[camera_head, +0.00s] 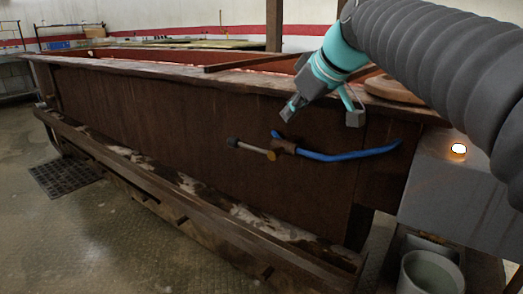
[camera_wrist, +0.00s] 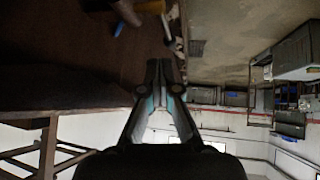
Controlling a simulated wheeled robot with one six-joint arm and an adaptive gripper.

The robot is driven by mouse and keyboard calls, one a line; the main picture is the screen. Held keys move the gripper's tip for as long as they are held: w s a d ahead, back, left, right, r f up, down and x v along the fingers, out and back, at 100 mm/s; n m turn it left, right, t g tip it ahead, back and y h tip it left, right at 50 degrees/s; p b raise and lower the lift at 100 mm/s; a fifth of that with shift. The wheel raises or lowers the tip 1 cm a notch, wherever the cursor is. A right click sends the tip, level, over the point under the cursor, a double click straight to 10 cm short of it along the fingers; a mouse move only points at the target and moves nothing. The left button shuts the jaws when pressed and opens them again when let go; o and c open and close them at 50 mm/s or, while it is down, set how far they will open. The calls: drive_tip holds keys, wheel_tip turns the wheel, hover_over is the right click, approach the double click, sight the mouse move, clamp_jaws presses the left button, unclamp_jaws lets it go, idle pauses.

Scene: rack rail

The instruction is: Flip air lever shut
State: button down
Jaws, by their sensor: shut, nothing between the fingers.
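In the wrist view my gripper (camera_wrist: 159,73) is also closed; part of the valve body (camera_wrist: 128,12) shows at the top edge, with most of the lever out of view.
The long brown trough (camera_head: 180,115) has a wide top rim and a lower ledge along its side. A grey box (camera_head: 450,185) with a lit round lamp stands at right, above a grey bucket (camera_head: 430,272). The floor at left is clear around a dark grate (camera_head: 64,176).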

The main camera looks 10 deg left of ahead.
drive_tip(key=w+a+r+n+y+b, duration=0.1)
drive_tip(key=w+a+n, duration=0.1)
drive_tip(key=a, duration=0.3)
drive_tip(key=shift+a+r+g, duration=0.15)
drive_tip(key=shift+a+g, duration=0.15)
drive_tip(key=shift+a, duration=0.1)
drive_tip(key=shift+w, duration=0.1)
drive_tip(key=b, duration=0.1)
approach(237, 141)
drive_tip(key=w+a+f, duration=0.1)
drive_tip(key=a, duration=0.2)
drive_tip(key=shift+w+d+f+b, duration=0.2)
drive_tip(key=shift+f+b, duration=0.15)
drive_tip(key=shift+f, duration=0.25)
drive_tip(key=shift+w+d+f+b, duration=0.15)
drive_tip(key=shift+f+b, duration=0.15)
drive_tip(key=shift+f, duration=0.25)
drive_tip(key=shift+w+f, duration=0.15)
drive_tip(key=shift+f, duration=0.55)
